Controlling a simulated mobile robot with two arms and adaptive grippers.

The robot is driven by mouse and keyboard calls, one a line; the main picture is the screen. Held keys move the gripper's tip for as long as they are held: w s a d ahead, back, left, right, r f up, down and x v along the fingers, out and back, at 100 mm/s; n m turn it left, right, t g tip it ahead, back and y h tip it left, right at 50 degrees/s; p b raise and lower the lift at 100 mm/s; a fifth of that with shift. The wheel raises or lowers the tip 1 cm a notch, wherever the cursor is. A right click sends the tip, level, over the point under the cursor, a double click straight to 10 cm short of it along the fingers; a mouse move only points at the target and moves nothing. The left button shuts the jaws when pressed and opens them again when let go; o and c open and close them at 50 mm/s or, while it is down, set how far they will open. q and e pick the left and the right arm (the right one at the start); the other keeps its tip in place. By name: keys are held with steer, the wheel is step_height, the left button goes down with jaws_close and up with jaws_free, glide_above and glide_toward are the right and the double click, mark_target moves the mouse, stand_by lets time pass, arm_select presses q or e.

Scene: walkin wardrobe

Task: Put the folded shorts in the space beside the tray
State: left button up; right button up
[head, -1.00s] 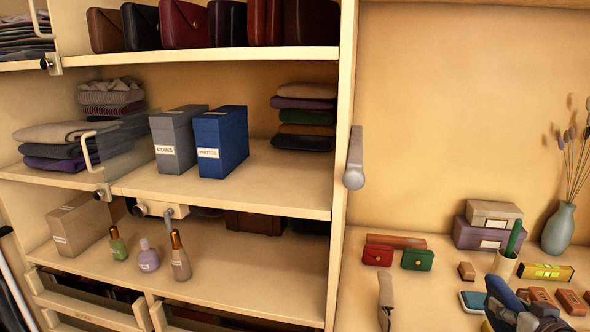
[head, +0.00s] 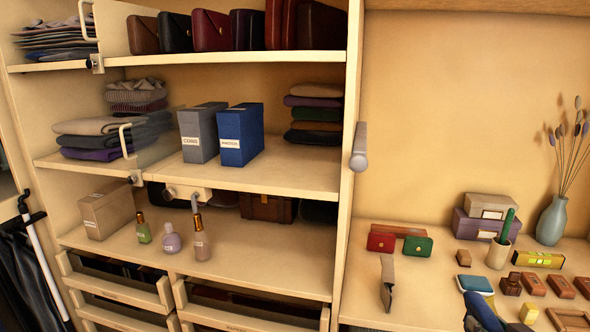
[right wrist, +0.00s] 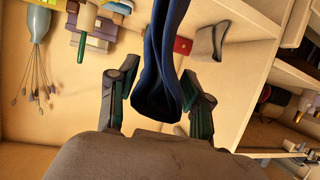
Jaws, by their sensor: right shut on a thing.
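The dark blue folded shorts (right wrist: 160,90) hang in my right gripper (right wrist: 160,102) in the right wrist view. The two dark fingers stand on either side of the cloth and grip it. In the head view a bit of the blue shorts (head: 482,311) shows at the bottom edge, low over the front of the right-hand counter. A shallow brown tray-like frame (head: 568,320) is cut off at the bottom right corner; I cannot tell for sure that it is the tray. My left gripper is not in view.
On the counter (head: 420,285) are red and green purses, boxes, a pencil cup (head: 498,252), a level, brown blocks and a vase (head: 552,222). An upright divider (head: 345,200) separates it from the shelves. The middle shelf has bare room right of the blue box file (head: 240,135).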

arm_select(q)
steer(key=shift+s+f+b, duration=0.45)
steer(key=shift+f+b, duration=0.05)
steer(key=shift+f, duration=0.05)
arm_select(e)
steer(key=s+a, duration=0.4)
steer(key=a, duration=0.6)
steer(key=s+a+r+n+y, duration=0.1)
steer(key=s+a, duration=0.3)
steer(key=a, duration=0.6)
steer(key=shift+s+a+r, duration=0.2)
steer(key=shift+a, duration=0.05)
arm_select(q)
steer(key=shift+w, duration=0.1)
